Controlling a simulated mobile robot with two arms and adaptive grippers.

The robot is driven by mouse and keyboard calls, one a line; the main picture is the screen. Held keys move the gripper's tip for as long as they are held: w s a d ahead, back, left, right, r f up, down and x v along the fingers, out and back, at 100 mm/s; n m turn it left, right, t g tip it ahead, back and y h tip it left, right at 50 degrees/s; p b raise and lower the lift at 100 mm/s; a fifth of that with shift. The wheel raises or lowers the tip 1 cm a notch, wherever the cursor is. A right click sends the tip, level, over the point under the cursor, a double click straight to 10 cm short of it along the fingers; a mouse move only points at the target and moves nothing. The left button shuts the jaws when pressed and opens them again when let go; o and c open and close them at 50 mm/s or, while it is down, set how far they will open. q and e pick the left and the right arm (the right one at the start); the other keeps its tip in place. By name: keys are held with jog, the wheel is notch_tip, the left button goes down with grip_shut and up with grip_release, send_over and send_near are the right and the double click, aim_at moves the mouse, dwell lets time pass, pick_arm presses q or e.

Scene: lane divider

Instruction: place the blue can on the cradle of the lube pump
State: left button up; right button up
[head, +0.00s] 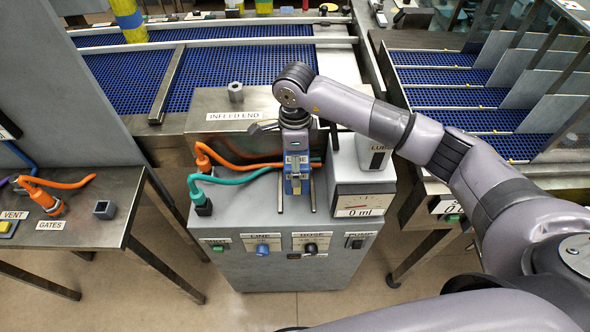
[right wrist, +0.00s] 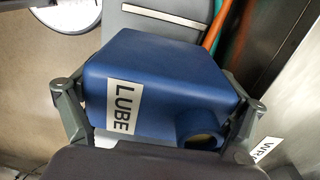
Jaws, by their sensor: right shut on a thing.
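The blue can (right wrist: 165,65) with a white LUBE label and a round spout fills the middle of the right wrist view. My right gripper (right wrist: 160,110) is shut on it, one finger on each side. In the head view, the right gripper (head: 296,168) points down over the lube pump (head: 245,240), and the can (head: 294,187) shows below it. The can is between two thin metal rods of the cradle (head: 313,192) on the pump's top. I cannot tell whether it touches the cradle. My left gripper is not in view.
The pump has a 0 ml gauge (head: 360,203), front knobs, and orange and green hoses (head: 235,178). An INFEED END plate (head: 232,116) is behind it. A side table (head: 85,220) stands left with an orange cable. Blue conveyors (head: 225,75) lie at the back.

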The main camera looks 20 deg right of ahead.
notch_tip(320, 180, down, 2)
jog(key=shift+f, duration=0.2)
notch_tip(320, 180, down, 3)
jog(key=shift+f+p, duration=0.15)
jog(key=shift+p, duration=0.6)
jog(key=shift+f, duration=0.25)
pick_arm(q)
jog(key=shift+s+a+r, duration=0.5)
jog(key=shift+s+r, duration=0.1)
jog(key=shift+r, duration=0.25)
pick_arm(e)
jog(key=shift+f, duration=0.15)
jog(key=o, duration=1.6)
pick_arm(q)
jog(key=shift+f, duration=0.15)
pick_arm(e)
jog(key=shift+o, duration=0.2)
